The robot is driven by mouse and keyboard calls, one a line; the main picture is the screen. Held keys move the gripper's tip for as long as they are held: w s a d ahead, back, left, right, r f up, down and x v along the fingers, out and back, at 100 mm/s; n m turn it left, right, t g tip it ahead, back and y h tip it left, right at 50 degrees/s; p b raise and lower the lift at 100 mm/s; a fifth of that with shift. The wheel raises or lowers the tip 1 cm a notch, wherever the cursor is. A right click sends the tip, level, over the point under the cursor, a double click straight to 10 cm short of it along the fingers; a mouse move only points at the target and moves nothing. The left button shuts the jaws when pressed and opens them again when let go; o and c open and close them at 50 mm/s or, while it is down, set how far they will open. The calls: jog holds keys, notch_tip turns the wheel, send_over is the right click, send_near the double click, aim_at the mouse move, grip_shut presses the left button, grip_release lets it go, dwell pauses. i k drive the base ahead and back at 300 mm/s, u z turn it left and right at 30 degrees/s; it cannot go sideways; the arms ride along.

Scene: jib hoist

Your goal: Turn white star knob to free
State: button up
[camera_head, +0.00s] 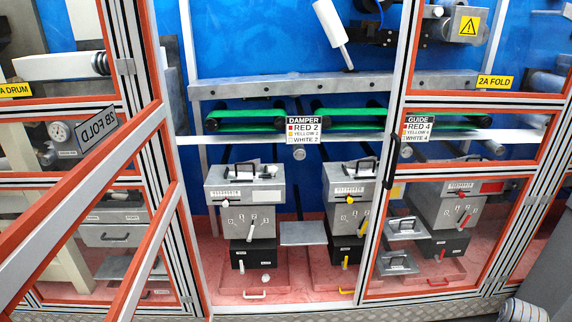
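Several grey box units stand on the pink floor of the machine bay. The left unit (243,187) carries small white parts: a knob (224,201) on its left front, a lever (250,234) below, and a round knob (265,278) near its base. The middle unit (346,187) has yellow knobs and levers, and the right unit (449,205) has red ones. I cannot tell which white part is the star knob, nor its setting, at this size. My gripper is not recognisable in view.
Orange-edged frames (167,210) and an open door at the left (85,190) border the bay. A closed-looking framed panel covers the right unit. A DAMPER label (304,130) and a GUIDE label (417,128) hang above. A striped rounded object (525,309) is at bottom right.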

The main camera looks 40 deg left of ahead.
aim_at(273, 169)
jog(key=u, duration=0.2)
jog(key=i, duration=0.6)
jog(key=u, duration=0.7)
jog(key=i, duration=0.4)
jog(key=u, duration=0.35)
jog(key=k, duration=0.95)
jog(key=u, duration=0.15)
jog(key=i, duration=0.5)
jog(key=z, duration=0.05)
